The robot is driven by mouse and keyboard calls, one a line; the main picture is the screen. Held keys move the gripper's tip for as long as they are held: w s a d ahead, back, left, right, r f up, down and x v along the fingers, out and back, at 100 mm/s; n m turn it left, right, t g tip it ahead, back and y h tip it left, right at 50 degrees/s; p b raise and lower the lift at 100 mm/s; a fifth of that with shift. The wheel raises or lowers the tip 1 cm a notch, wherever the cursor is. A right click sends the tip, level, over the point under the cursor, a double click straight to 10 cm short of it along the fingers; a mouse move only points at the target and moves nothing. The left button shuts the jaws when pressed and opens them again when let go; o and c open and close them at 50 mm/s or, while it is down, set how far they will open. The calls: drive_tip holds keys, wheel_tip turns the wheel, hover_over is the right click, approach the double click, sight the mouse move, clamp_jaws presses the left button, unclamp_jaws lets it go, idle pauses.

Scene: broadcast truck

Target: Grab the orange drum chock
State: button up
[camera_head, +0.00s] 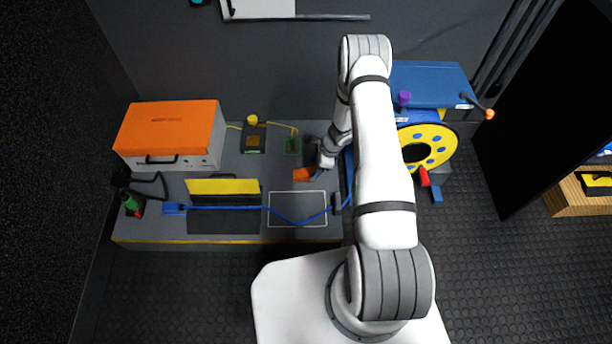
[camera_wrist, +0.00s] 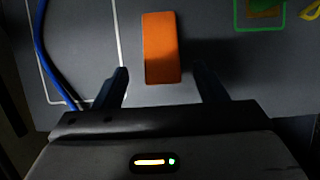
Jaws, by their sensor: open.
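The orange drum chock (camera_head: 304,174) lies on the grey bench, just above the white-outlined rectangle in the head view. My gripper (camera_wrist: 164,80) is open, with one dark finger to each side of the chock's near end and gaps on both sides. In the head view my gripper (camera_head: 318,174) is at the chock's right side, partly hidden by my wrist.
A blue cable (camera_head: 250,208) runs across the bench past the white outline (camera_head: 297,191). A yellow-edged panel (camera_head: 222,187), an orange-topped case (camera_head: 170,126) and a green-marked spot (camera_head: 293,146) are nearby. A blue-and-yellow cable drum (camera_head: 440,140) stands at right.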

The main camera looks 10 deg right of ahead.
sight(311, 171)
drive_tip(key=b+x, duration=0.1)
drive_tip(key=x, duration=0.3)
drive_tip(key=shift+w+f+b, duration=0.15)
drive_tip(key=shift+f+b, duration=0.1)
drive_tip(key=shift+b, duration=0.1)
drive_tip(key=shift+r, duration=0.15)
drive_tip(key=c, duration=1.1)
